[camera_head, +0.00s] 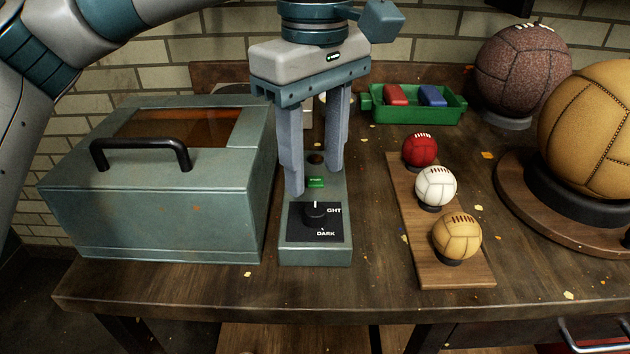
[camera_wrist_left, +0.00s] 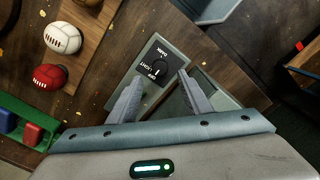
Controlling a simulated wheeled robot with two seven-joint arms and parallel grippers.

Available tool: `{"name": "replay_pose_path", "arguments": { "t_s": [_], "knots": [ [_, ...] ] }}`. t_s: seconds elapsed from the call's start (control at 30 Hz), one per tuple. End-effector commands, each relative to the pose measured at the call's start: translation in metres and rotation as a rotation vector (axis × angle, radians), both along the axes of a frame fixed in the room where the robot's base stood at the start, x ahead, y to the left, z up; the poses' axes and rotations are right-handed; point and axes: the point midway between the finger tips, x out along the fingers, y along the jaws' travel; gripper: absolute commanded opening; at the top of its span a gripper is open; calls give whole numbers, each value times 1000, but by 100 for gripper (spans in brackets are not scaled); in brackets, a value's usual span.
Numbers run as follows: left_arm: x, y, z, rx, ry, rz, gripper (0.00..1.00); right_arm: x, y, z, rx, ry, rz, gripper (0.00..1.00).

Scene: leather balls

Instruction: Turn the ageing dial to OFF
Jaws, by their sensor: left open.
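The ageing dial (camera_head: 316,213) is a small black knob on a black plate (camera_head: 336,232) at the front of a narrow green-grey box. In the head view "DARK" and part of "LIGHT" can be read; a white mark shows on the knob's far side. The dial also shows in the left wrist view (camera_wrist_left: 158,68), with "DARK", "LIGHT" and what looks like "OFF" around it. Its exact setting is hard to tell. My left gripper (camera_head: 314,168) points down over the box, behind and above the dial, fingers apart and empty. My right gripper is out of view.
A teal metal case (camera_head: 170,215) with a black handle stands close left of the dial box. Right of it, a wooden board (camera_head: 458,275) carries three small balls. A green tray (camera_head: 415,116) with red and blue blocks sits behind. Large balls stand far right.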

Motion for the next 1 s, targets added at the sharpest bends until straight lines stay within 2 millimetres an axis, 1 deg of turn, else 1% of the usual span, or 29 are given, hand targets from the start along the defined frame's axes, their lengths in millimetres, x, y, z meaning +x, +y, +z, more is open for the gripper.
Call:
{"name": "replay_pose_path", "arguments": {
  "t_s": [0.03,0.3,0.4,0.5,0.6,0.7,1.0],
  "knots": [
    [0,-1,13,-2,-2,1,45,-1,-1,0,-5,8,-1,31],
    [0,-1,67,-3,-1,1,45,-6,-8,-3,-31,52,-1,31],
    [0,-1,84,-1,-1,1,45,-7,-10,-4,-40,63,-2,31],
    [0,0,96,-1,-1,0,45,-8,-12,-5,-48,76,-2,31],
    [0,0,105,-1,-1,0,45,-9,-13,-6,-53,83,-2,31],
    [0,0,109,-1,-1,0,45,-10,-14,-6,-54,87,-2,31],
    [0,0,110,0,0,0,45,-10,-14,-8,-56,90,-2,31]
  ]
}}
